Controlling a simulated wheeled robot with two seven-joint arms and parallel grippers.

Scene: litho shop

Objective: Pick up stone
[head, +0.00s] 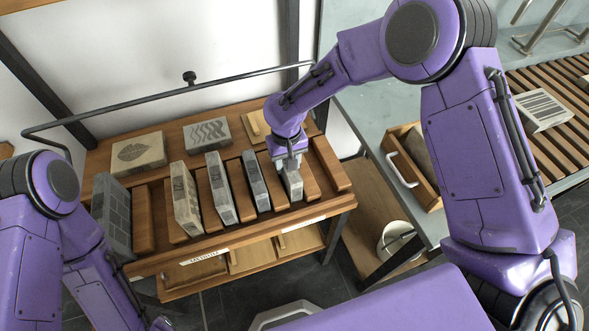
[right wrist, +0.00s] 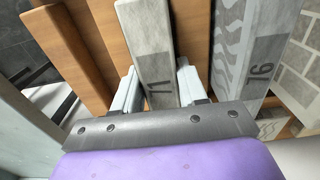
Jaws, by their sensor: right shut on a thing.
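Several lithographic stones stand upright in the slots of a wooden rack (head: 144,218). My right gripper (head: 289,163) points down over the rack's right part and is shut on a narrow grey stone (head: 293,184), which still sits between wooden dividers. In the right wrist view the gripper's fingers (right wrist: 158,88) lie on both sides of this stone (right wrist: 148,45), whose end carries a mark that looks like 11. A neighbouring stone (right wrist: 240,50) with a wavy pattern and another number stands beside it. My left arm enters at the lower left; its gripper is not visible.
Other upright stones (head: 186,198) stand left of the held one. Two flat patterned stones (head: 207,134) lie on the rack's back shelf. A black rail (head: 140,101) runs above the rack. A wooden drawer box (head: 428,190), a white bucket (head: 394,245) and a slatted bench (head: 545,150) are at right.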

